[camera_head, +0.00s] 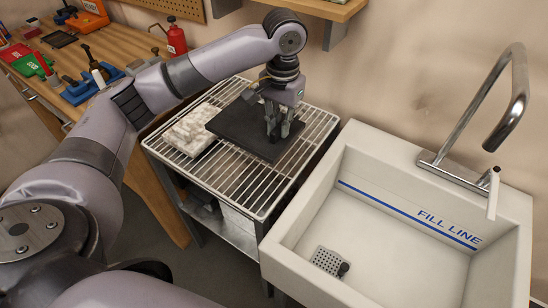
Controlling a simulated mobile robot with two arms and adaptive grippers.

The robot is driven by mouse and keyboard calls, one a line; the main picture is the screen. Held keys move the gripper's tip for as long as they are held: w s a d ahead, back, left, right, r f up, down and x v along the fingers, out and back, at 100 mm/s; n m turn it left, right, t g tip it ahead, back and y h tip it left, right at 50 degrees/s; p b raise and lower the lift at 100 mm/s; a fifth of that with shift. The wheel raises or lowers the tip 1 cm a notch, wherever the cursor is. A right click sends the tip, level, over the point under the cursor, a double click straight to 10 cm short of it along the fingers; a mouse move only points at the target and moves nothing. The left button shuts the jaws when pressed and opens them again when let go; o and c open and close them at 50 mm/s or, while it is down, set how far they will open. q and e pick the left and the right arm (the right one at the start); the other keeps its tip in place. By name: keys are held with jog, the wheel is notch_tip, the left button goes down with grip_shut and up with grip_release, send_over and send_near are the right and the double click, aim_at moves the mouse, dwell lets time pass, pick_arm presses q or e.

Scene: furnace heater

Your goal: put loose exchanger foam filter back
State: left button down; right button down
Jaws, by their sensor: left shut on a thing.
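A flat dark foam filter (245,132) lies on or just above the wire rack (240,187) in the middle of the view. My left gripper (277,135) reaches down over the right part of the dark filter and is shut on it. The fingertips are small here, and the exact grip is hard to make out. A pale, dirty-looking pad (188,132) lies on the rack to the left, partly beside the dark filter. My right gripper is not in view.
A white sink (395,225) with a blue fill line and a tall faucet (515,100) stands right of the rack. A wooden workbench (75,85) with tools is at the left. A red can (176,41) stands behind my left arm. The front part of the rack is clear.

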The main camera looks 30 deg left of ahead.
pick_arm(q)
notch_tip(320, 180, down, 9)
jog(key=shift+a+f+p, duration=0.1)
jog(key=shift+a+p, duration=0.05)
jog(key=shift+p, duration=0.2)
jog(key=shift+f, duration=2)
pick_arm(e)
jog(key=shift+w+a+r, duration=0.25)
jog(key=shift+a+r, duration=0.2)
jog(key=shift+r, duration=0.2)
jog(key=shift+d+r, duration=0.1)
pick_arm(q)
jog(key=c, duration=2)
grip_release()
jog(key=shift+f, duration=0.1)
jog(key=o, duration=0.4)
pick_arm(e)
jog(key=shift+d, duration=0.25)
